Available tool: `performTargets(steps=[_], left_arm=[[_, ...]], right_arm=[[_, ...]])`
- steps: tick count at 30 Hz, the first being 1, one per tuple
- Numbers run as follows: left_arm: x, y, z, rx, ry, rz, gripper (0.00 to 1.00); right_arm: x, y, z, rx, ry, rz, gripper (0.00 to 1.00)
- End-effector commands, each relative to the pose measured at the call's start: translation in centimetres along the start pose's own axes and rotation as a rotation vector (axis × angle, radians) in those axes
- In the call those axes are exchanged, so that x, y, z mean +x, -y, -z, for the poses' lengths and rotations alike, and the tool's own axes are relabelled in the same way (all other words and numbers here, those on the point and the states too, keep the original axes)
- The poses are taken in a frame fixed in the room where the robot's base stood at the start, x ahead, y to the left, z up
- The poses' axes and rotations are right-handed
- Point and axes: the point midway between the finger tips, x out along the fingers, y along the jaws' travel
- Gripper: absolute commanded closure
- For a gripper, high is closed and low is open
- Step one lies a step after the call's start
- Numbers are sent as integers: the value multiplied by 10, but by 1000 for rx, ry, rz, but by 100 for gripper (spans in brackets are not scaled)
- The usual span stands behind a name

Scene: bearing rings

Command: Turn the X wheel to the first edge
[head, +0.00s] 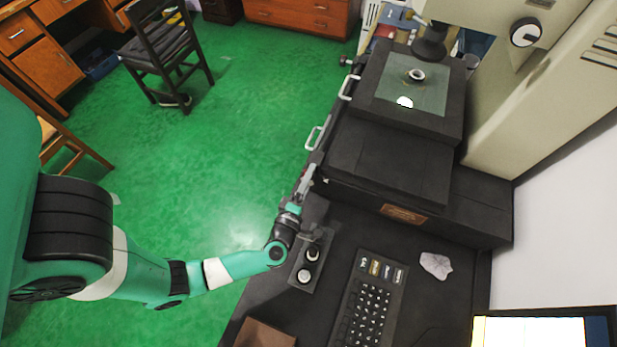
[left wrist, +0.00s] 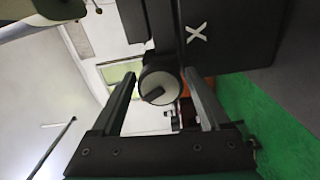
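The X wheel (left wrist: 160,84) is a round pale knob with a dark pointer bar across its face. It shows in the left wrist view beside a dark block with a white X (left wrist: 197,33). My left gripper (left wrist: 160,74) is open, with one finger on each side of the wheel and a visible gap at both sides. I cannot tell how deep the wheel sits between the fingers. In the head view my left gripper (head: 308,174) is at the near left corner of the black measuring machine (head: 390,160). The wheel cannot be made out there. My right gripper is not in view.
A metal ring (head: 416,75) and a bright spot (head: 405,102) are on the glass stage (head: 430,96). A box with two knobs (head: 308,264), a keyboard (head: 365,312), a crumpled cloth (head: 436,265) and a monitor (head: 540,331) are on the near side.

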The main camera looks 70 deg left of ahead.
Motion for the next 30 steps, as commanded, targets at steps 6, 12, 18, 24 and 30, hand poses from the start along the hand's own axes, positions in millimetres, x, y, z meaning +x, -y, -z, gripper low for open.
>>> performTargets(steps=[6,12,18,24,30], left_arm=[[0,0,0,1,0,0,9],[-4,0,-1,2,2,1,9],[-35,-1,-2,5,10,1,9],[-74,-1,-3,2,12,-1,9],[-102,-1,-2,0,8,-1,9]], right_arm=[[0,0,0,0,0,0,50],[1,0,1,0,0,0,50],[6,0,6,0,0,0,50],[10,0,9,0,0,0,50],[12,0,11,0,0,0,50]])
